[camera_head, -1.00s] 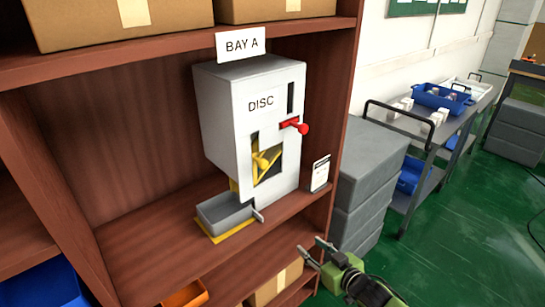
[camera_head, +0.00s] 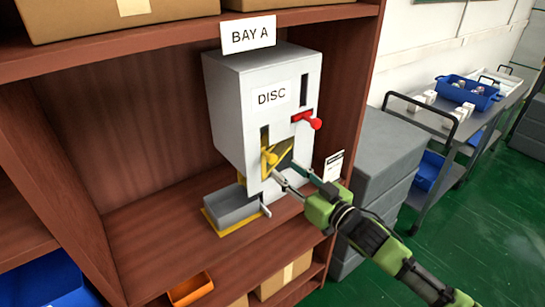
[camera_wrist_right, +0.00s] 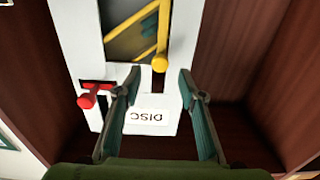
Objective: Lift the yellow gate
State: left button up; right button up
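The yellow gate (camera_head: 280,158) is a slanted yellow frame with a round knob, set in the opening of the white DISC machine (camera_head: 228,110). In the right wrist view, which shows the machine upside down, the gate's knob (camera_wrist_right: 160,64) lies between and just beyond the fingertips. My right gripper (camera_head: 286,172) is open and empty in front of the opening, close to the knob. Its two fingers are spread apart in the right wrist view (camera_wrist_right: 161,76). Contact with the knob cannot be seen. My left gripper is not in view.
A red lever (camera_head: 308,119) sticks out above the opening; it also shows in the wrist view (camera_wrist_right: 88,99). A grey tray (camera_head: 233,209) on a yellow base sits below. A small card (camera_head: 334,165) stands right of the machine. Brown shelf walls enclose the bay.

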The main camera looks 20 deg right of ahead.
aim_at(274, 160)
jog(key=p+x, duration=0.1)
jog(key=x, duration=0.5)
jog(key=shift+w, duration=0.2)
jog(key=shift+w+a, duration=0.25)
jog(key=shift+w, duration=0.25)
grip_shut()
jog(key=shift+r+p, duration=0.15)
jog(key=shift+p, duration=0.2)
